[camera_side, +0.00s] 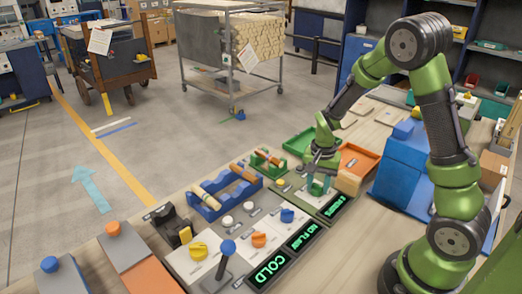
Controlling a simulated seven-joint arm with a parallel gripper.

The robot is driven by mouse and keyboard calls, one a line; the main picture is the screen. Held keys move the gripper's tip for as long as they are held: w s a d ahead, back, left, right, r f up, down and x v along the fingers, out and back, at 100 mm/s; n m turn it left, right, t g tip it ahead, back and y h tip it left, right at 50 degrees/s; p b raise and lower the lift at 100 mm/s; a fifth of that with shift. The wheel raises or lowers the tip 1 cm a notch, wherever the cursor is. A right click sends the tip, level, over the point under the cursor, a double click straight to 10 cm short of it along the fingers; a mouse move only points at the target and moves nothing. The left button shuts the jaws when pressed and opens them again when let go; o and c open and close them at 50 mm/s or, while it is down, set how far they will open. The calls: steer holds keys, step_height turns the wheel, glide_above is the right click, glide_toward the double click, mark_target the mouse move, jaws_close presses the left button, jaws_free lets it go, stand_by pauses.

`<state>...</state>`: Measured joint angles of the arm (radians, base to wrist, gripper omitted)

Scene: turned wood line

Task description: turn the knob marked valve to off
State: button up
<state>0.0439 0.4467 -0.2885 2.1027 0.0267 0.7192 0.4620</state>
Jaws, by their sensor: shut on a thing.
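My gripper (318,176) points down at the far end of a row of panels and is shut on a teal-green knob (317,188), which its fingers partly hide. Nearer in the row are a blue knob (287,215), an orange knob (259,239) and a yellow knob (199,250) on pale plates. The small labels are too small to read, so I cannot tell which knob is marked valve, nor the held knob's setting. Green-lit displays stand beside the row: one reads COLD (271,270), one appears to read NO FLAME (304,237), and one beside the held knob (334,206) is unclear.
A lever with a blue ball (228,247) stands up near the yellow knob. A blue rack (224,194) holds turned wood pieces left of the panels. An orange tray (356,168) and a blue box (400,160) stand close right of my gripper. A green tray (299,143) lies behind.

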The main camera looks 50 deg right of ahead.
mark_target(317, 184)
steer(key=n, duration=0.4)
steer(key=shift+w+r+n, duration=0.1)
steer(key=shift+n, duration=0.2)
steer(key=n, duration=0.4)
steer(key=shift+a, duration=0.1)
steer(key=shift+n, duration=0.4)
steer(key=o, duration=0.8)
steer(key=shift+c, duration=0.2)
step_height(317, 184, up, 17)
